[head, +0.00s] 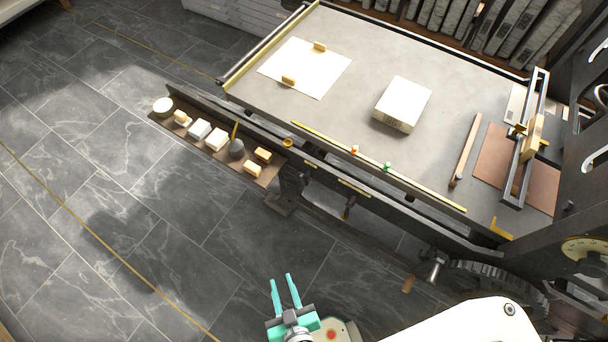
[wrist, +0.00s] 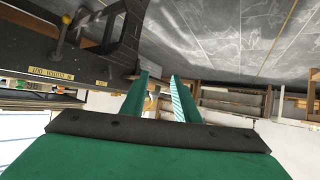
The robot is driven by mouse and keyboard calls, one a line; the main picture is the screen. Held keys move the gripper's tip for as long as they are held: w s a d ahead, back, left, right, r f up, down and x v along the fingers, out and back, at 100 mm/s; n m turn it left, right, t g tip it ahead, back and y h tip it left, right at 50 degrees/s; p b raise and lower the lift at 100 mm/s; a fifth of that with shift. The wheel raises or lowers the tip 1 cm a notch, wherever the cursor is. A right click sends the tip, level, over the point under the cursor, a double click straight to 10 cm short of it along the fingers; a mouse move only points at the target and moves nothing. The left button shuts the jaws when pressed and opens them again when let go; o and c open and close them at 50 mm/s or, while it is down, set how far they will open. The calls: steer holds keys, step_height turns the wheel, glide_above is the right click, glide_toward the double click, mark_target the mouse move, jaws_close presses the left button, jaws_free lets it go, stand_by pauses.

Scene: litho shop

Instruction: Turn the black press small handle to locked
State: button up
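The black press (head: 400,215) fills the right half of the head view, its grey bed on top. A small dark handle (head: 348,208) hangs under the bed's front edge; I cannot tell for sure that it is the task's handle, or whether it is locked. A metal lever (head: 436,268) stands farther right by the gear. In the wrist view a dark lever with a brass knob (wrist: 66,20) shows at upper left on the black frame. My gripper (head: 282,279) has teal fingers, apart and empty, over the floor in front of the press. It touches nothing.
A narrow shelf (head: 160,119) with several small blocks sticks out at the press's left. A toothed gear (head: 500,280) and dark side frame stand at the right. A white block (head: 403,103) lies on the bed. The tiled floor at left is clear.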

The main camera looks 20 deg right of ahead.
step_height(320, 180, down, 9)
steer(key=w+d+g+h, duration=0.1)
steer(key=w+d+g, duration=0.1)
steer(key=w, duration=0.1)
steer(key=m+t+h, duration=0.1)
steer(key=m+h, duration=0.6)
steer(key=h, duration=0.6)
glide_toward(303, 182)
steer(key=x, duration=1.1)
steer(key=shift+w, duration=0.1)
steer(key=shift+c, duration=0.3)
steer(key=shift+n, duration=0.3)
jaws_close()
